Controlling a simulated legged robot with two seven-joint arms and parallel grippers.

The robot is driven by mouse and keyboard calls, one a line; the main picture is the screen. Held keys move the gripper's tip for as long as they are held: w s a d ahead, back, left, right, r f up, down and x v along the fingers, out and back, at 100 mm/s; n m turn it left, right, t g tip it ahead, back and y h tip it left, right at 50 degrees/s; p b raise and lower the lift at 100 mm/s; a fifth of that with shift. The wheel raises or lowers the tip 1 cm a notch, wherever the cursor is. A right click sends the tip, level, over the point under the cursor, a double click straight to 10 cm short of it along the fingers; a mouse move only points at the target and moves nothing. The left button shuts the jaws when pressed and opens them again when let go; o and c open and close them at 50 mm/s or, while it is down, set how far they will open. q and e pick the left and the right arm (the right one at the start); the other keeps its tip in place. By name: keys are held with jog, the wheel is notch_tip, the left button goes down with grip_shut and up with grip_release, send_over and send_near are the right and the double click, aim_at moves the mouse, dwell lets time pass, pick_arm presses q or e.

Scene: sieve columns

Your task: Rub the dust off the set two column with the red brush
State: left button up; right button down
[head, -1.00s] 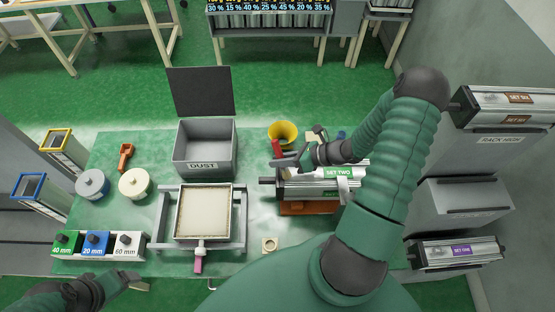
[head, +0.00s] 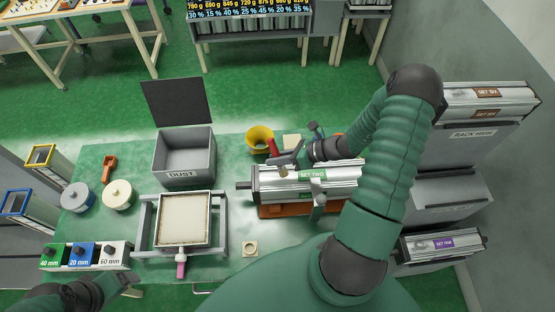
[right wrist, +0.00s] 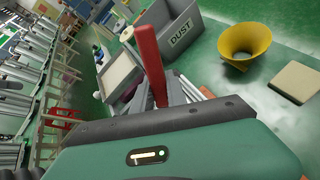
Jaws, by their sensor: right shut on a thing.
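The set two column (head: 340,178) is a silver cylinder with a green SET TWO label, lying on its side on an orange-brown cradle (head: 285,211). My right gripper (head: 284,158) is over the column's back edge, left of the label, shut on the red brush (head: 271,146). The brush's red handle (right wrist: 148,62) stands up in the right wrist view. A small tan part below the gripper looks like bristles at the column's top; contact is hard to tell. My left gripper (head: 124,280) is low at the left, by the table's front edge; its jaw opening is unclear.
A yellow funnel (head: 259,139) and a pale square block (head: 292,142) are behind the column. The DUST bin (head: 185,176) and a framed sieve tray (head: 158,230) stand left. Racks with the set six (head: 490,98) and set one (head: 445,244) columns are at right.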

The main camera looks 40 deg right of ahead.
aim_at(275, 155)
jog(key=r+p, duration=0.2)
jog(key=r, duration=0.1)
jog(key=shift+w+a, duration=0.15)
jog(key=shift+a, duration=0.05)
jog(key=shift+r+p, duration=0.65)
jog(key=shift+r, duration=0.15)
